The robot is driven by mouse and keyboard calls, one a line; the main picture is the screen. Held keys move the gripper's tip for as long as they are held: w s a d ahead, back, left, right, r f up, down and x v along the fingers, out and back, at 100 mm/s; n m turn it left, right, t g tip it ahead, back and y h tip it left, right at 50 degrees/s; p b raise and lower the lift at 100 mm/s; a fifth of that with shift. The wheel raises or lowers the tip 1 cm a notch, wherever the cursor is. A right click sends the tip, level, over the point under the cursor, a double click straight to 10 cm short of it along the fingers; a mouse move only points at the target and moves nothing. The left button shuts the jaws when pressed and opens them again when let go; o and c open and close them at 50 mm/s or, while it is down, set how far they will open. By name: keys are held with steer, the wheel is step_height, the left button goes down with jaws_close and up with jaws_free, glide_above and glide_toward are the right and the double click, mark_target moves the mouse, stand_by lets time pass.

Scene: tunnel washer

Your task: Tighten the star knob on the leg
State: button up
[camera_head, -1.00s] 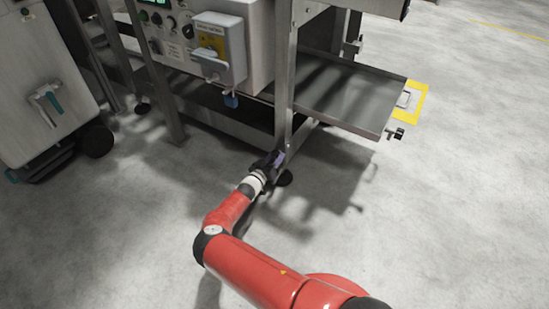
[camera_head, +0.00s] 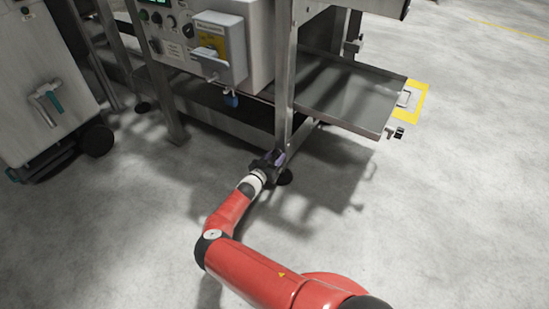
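The steel leg (camera_head: 285,95) of the washer frame runs down to a round dark foot (camera_head: 284,178) on the floor. My gripper (camera_head: 277,158) is at the lower end of this leg, just above the foot. The star knob cannot be made out; my gripper covers the spot at the leg's lower end. The fingers are small and dark here, so I cannot tell whether they are open or shut on anything.
A control box (camera_head: 219,50) hangs above. A wheeled white cabinet (camera_head: 40,85) stands left. The front floor is clear.

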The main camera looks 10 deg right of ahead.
steer(key=o, duration=0.4)
steer(key=v, duration=0.7)
steer(key=shift+s+a+p, duration=0.25)
steer(key=shift+s+p, duration=0.1)
steer(key=shift+p, duration=0.05)
